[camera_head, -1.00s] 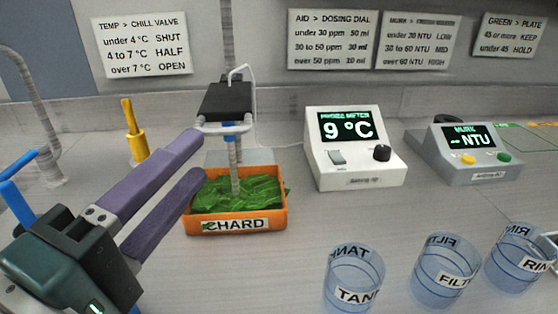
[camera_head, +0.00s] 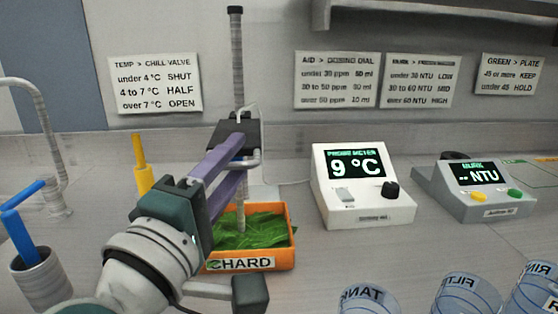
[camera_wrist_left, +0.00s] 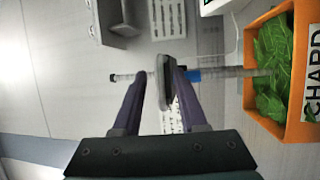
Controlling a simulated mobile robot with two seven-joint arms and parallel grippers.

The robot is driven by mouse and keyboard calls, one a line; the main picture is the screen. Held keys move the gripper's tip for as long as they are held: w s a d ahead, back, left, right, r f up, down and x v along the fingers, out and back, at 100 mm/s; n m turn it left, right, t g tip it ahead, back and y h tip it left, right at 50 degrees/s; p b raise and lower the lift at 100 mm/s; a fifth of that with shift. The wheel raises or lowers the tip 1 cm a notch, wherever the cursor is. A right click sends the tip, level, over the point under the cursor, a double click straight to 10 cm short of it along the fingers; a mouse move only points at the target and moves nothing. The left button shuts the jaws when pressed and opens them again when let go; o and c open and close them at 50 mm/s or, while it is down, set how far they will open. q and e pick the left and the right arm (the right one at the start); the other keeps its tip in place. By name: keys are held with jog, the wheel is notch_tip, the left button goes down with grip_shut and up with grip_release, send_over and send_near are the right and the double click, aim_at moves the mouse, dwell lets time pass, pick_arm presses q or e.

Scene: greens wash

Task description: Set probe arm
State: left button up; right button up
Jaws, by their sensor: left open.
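The probe arm has a black block (camera_head: 222,130) on a tall grey post (camera_head: 236,60), with a pale handle loop (camera_head: 251,161) in front. A thin grey probe (camera_head: 241,212) hangs from it into the green leaves of the orange CHARD crate (camera_head: 285,256). My left gripper (camera_head: 238,150) is at the handle, its purple fingers partly covering it. In the left wrist view, the open fingers (camera_wrist_left: 162,78) stand either side of a grey rounded part, apparently the handle, with a gap between. The crate (camera_wrist_left: 298,130) is at right there. My right gripper is not in view.
The probe meter (camera_head: 365,205) reads 9 °C. A signboard (camera_head: 155,85) gives chill valve settings. A grey NTU meter (camera_head: 480,200), labelled cups (camera_head: 368,302), a yellow-handled valve (camera_head: 143,178) and a cup with a blue-handled item (camera_head: 40,275) stand around.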

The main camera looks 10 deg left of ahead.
pick_arm(q)
jog(key=shift+c, duration=0.4)
grip_shut()
dwell(1.0)
